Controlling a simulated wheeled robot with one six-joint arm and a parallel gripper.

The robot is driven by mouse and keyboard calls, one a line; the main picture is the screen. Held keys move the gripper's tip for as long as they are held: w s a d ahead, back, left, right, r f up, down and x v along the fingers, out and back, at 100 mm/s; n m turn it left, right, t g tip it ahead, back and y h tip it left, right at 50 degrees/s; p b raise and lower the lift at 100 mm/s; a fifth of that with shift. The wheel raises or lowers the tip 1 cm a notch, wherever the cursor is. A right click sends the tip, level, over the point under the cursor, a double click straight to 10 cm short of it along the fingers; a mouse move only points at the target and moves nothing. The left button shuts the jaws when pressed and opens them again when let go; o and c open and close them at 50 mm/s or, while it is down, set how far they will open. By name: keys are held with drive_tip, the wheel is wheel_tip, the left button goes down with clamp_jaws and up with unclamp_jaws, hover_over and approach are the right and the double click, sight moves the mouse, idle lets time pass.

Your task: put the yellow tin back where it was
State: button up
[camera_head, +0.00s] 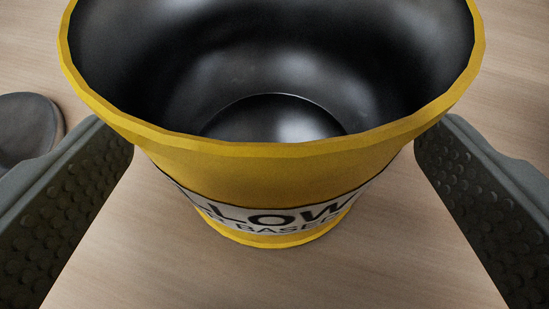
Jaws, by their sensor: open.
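The yellow tin (270,172) stands upright on a pale wooden surface, very close in the head camera view. It has a dark, shiny inside, which looks empty, and a pale label with dark letters reading "LOW" and "BASED" in part. Its far rim is cut off by the top of the picture. My gripper (275,160) is open, with one dark, studded finger on the left of the tin and one on the right. The tin is between the fingers. Whether either finger touches its wall is hard to tell.
A dark grey round object (27,128) lies on the wooden surface at the left edge, partly cut off and partly behind the left finger. The wooden surface (270,280) is bare in front of the tin and at the upper right.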

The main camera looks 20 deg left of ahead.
drive_tip(key=v, duration=1)
drive_tip(key=shift+s+r, duration=0.1)
drive_tip(key=shift+r, duration=0.05)
drive_tip(key=s+a+r+m+t+h, duration=0.1)
drive_tip(key=s+a+r+t+h, duration=0.2)
drive_tip(key=a+r, duration=0.45)
drive_tip(key=s+a+r+m+t+h, duration=0.1)
drive_tip(key=s+a+r+t+h, duration=0.2)
drive_tip(key=a+r, duration=0.5)
drive_tip(key=s+a+f+m, duration=0.1)
drive_tip(key=s+a, duration=0.3)
drive_tip(key=s, duration=0.5)
drive_tip(key=s+a+f+m+g+y, duration=0.1)
drive_tip(key=s+a, duration=0.4)
drive_tip(key=s, duration=0.4)
drive_tip(key=shift+s+f, duration=0.15)
drive_tip(key=shift+s, duration=0.1)
